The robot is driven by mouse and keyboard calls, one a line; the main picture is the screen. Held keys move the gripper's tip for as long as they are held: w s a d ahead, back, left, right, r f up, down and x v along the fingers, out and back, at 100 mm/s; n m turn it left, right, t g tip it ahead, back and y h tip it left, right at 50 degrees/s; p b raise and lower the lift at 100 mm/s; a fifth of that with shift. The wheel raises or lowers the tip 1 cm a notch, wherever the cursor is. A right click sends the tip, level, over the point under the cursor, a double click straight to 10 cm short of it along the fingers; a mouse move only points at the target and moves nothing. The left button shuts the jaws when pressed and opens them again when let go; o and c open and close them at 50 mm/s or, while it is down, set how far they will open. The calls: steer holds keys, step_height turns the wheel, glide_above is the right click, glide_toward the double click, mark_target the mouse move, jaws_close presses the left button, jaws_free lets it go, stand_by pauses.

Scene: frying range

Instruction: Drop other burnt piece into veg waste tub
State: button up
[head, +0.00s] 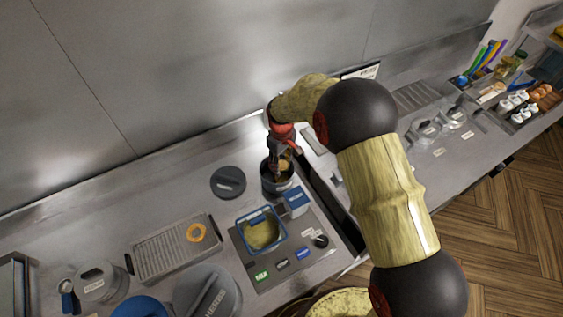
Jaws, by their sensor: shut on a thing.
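My gripper (283,160) points down over a round dark grey tub (277,190) near the back wall. It is shut on a small tan-brown piece (284,167), which looks like the burnt piece. The piece is at or just above the tub's mouth; I cannot tell if it is below the rim. No readable label shows on this tub, and its inside is mostly hidden by the gripper.
A dark round lid (228,182) lies left of the tub. My arm covers the right-centre counter.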

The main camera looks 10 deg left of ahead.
steer(key=o, duration=0.8)
steer(key=shift+o, duration=0.6)
step_height(320, 180, up, 12)
